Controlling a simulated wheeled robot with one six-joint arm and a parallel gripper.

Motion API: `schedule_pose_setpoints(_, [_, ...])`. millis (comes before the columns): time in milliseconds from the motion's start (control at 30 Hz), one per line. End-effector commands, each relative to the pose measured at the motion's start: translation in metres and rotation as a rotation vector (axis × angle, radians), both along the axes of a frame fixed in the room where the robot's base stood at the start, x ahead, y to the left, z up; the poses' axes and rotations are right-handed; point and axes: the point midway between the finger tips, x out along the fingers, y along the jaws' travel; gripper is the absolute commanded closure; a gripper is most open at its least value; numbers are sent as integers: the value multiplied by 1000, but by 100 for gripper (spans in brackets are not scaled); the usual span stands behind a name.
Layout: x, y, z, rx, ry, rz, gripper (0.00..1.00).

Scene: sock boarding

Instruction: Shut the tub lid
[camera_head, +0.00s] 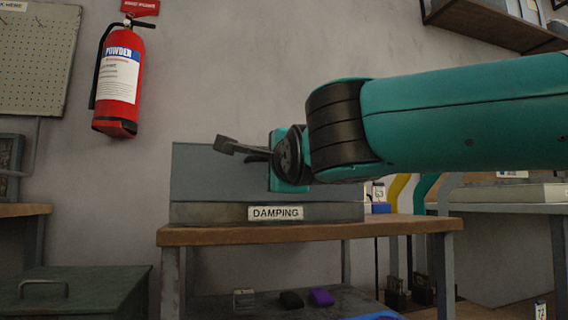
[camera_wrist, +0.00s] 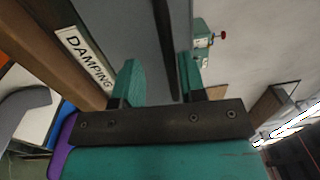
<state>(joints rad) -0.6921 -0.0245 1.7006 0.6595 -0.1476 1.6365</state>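The grey tub (camera_head: 220,212), labelled DAMPING, sits on a wood-topped table. Its grey lid (camera_head: 215,180) stands raised, like an upright panel, along the back. My gripper (camera_head: 277,160) is in front of the lid, right of its middle, with its fingertips hard to make out there. In the wrist view my gripper (camera_wrist: 158,85) has its two teal fingers apart, with a dark edge strip of the lid (camera_wrist: 167,45) between them. I see gaps beside the strip; contact cannot be told. The tub label (camera_wrist: 83,57) lies left of the fingers. The tub's inside is hidden.
The wooden tabletop (camera_head: 300,233) extends right of the tub. A dark green chest (camera_head: 85,295) stands at the lower left. A red fire extinguisher (camera_head: 120,80) hangs on the wall. Purple and black items (camera_head: 320,297) lie on the lower shelf. Another bench (camera_head: 500,208) is at right.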

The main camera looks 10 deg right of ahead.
Motion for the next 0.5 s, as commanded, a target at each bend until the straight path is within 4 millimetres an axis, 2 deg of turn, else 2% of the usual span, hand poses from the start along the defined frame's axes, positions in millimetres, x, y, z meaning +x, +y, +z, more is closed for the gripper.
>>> schedule_pose_setpoints(167, [-22,1,1,0,-2,5,62])
schedule_pose_setpoints(500, [-104,-1,-5,-1,0,11,62])
